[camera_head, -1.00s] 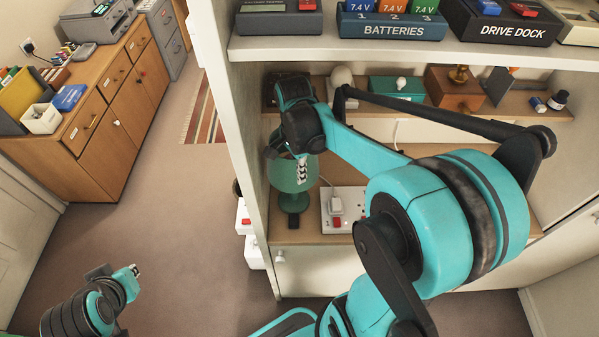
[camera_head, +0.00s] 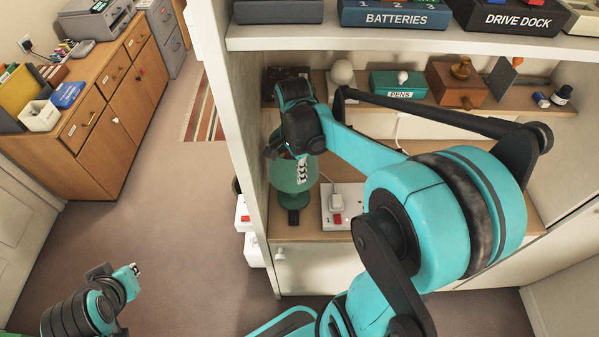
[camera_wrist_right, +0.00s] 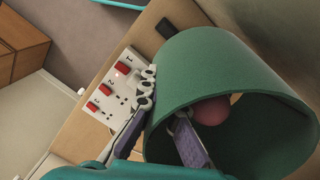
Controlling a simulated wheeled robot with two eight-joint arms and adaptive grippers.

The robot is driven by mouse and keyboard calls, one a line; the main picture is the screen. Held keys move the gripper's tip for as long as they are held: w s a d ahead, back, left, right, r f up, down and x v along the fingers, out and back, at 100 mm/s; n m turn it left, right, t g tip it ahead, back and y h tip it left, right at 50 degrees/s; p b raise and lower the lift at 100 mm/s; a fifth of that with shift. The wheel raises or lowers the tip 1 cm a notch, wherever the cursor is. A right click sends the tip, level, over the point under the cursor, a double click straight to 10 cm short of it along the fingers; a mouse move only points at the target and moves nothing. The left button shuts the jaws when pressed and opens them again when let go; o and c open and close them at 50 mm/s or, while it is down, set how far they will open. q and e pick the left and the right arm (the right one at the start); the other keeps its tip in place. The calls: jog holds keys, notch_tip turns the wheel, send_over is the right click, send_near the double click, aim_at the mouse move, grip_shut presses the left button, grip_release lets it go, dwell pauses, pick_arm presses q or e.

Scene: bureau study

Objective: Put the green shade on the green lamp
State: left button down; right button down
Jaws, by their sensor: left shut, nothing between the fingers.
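The green shade (camera_head: 284,174) stands open-ended over the left end of the lower shelf, and it fills much of the right wrist view (camera_wrist_right: 200,65). A reddish bulb (camera_wrist_right: 212,109) shows inside it. The green lamp's base (camera_head: 304,199) partly shows below the shade; its stem is mostly hidden. My right gripper (camera_head: 301,160) is at the shade's rim. In the right wrist view its fingers (camera_wrist_right: 165,104) are apart, one outside the shade wall and one inside. My left gripper (camera_head: 130,270) is shut and empty, low at the left over the floor.
A white socket strip (camera_head: 345,203) with red switches lies right of the lamp. A black block (camera_head: 293,217) lies in front of it. A pens box (camera_head: 400,84) and a wooden box (camera_head: 457,86) stand behind. The upper shelf (camera_head: 400,36) and left side panel (camera_head: 235,120) enclose the space.

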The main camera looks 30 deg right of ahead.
jog(key=shift+f, duration=0.2)
jog(key=c, duration=1.6)
grip_release()
jog(key=shift+c, duration=0.2)
jog(key=shift+r+p, duration=2.75)
jog(key=shift+r, duration=0.85)
jog(key=shift+s+f, duration=0.1)
jog(key=shift+f, duration=0.05)
